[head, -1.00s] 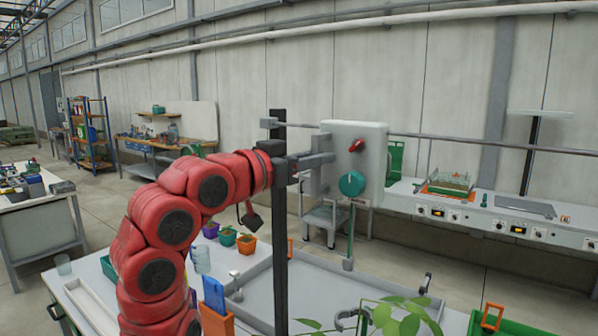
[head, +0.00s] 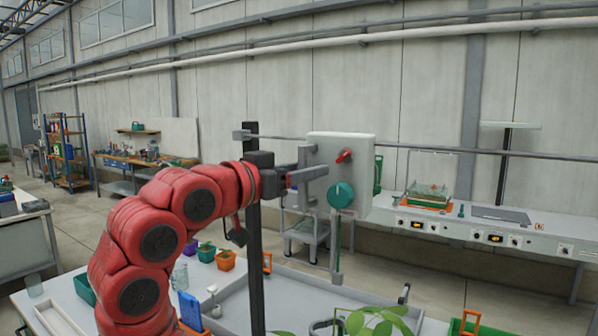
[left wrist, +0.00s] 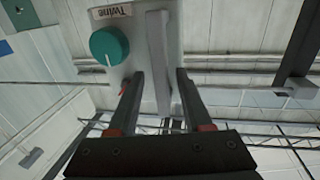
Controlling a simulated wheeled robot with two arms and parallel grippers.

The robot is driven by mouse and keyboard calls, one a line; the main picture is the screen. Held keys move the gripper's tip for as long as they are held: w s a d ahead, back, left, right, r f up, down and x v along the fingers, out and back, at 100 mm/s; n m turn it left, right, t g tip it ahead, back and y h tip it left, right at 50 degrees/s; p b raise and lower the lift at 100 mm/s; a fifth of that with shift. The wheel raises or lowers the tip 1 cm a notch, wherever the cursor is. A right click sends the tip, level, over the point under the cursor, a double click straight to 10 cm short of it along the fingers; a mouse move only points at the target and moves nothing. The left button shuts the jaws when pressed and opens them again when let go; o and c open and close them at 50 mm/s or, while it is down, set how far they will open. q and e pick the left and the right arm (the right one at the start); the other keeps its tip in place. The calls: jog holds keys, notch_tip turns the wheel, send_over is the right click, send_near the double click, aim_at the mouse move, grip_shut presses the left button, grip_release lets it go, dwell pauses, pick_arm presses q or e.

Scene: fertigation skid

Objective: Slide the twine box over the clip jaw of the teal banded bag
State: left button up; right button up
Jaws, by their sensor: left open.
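The twine box (head: 354,165) is a pale grey box with a red lever and a teal knob, right of my left gripper in the head view. In the left wrist view the box (left wrist: 178,20) carries a "Twine" label. My left gripper (head: 308,176) is at the box's left side. In the left wrist view its fingers (left wrist: 161,76) are open, one on each side of a grey upright bar on the box; contact cannot be told. I cannot make out the teal banded bag or its clip jaw. My right gripper is out of view.
A dark post (head: 254,255) stands in front of a grey tray (head: 300,290) on the bench. Small plant pots (head: 225,260) and a blue item (head: 190,308) are left of it. A leafy plant (head: 375,322) is in front. A white console (head: 460,228) runs along the wall.

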pick_arm(q)
jog(key=b+v, duration=0.3)
jog(key=v, duration=1.4)
jog(key=shift+s, duration=0.2)
